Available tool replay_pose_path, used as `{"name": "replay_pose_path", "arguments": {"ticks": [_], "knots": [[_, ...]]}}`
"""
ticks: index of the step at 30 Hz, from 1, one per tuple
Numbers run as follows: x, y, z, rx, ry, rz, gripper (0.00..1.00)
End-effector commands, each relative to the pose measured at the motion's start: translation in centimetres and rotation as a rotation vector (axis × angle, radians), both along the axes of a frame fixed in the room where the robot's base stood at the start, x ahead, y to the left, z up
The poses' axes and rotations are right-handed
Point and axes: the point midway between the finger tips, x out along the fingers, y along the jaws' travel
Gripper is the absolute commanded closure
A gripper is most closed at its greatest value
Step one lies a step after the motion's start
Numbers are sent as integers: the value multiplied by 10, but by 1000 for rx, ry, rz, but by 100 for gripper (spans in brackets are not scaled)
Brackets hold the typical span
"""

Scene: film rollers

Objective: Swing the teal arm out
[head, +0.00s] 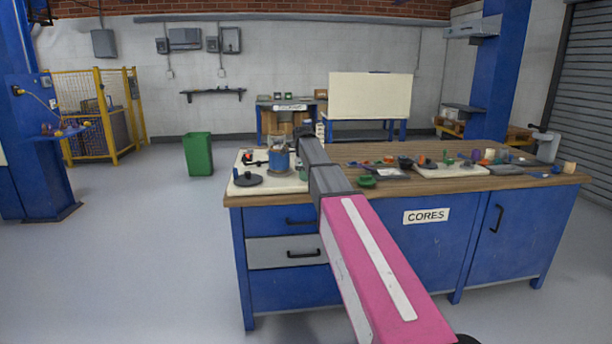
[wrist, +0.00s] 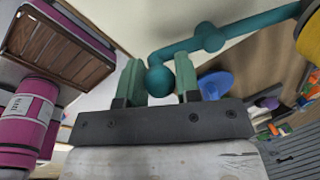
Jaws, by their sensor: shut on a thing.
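The teal arm (wrist: 185,49) runs across the upper part of the wrist view. It has a round ball end (wrist: 159,80), a second knob along its length, and its far end meets a yellow part (wrist: 311,40) at the right edge. My gripper (wrist: 158,68) has its two green fingers on either side of the ball end, closed on it. In the head view my pink and grey arm reaches over the left part of the bench and hides most of the gripper and the teal arm.
The wooden bench (head: 460,183) carries several small parts on its right side. A white board (head: 285,186) with a clear jar (head: 278,158) and a black disc (head: 248,179) lies at its left. Magenta rolls (wrist: 25,125) are at left.

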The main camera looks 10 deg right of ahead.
Motion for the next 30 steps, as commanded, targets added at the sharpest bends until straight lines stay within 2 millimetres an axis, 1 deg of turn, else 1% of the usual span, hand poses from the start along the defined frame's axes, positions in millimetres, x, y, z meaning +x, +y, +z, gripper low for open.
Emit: {"name": "replay_pose_path", "arguments": {"ticks": [7, 8, 9, 10, 18, 21, 23, 26, 30], "knots": [[0, 1, 0, 1, 0, 0, 100], [0, 1, 0, 2, -1, 0, 66], [0, 1, 0, 2, -1, 0, 53], [0, 1, 0, 2, -1, 0, 44], [0, 1, 0, 1, 0, 1, 44], [0, 1, 5, 1, -2, 1, 44], [-1, 2, 10, 1, -3, 1, 44], [-4, 3, 24, 1, -3, 1, 44], [-8, 5, 51, 1, -4, 2, 44]]}}
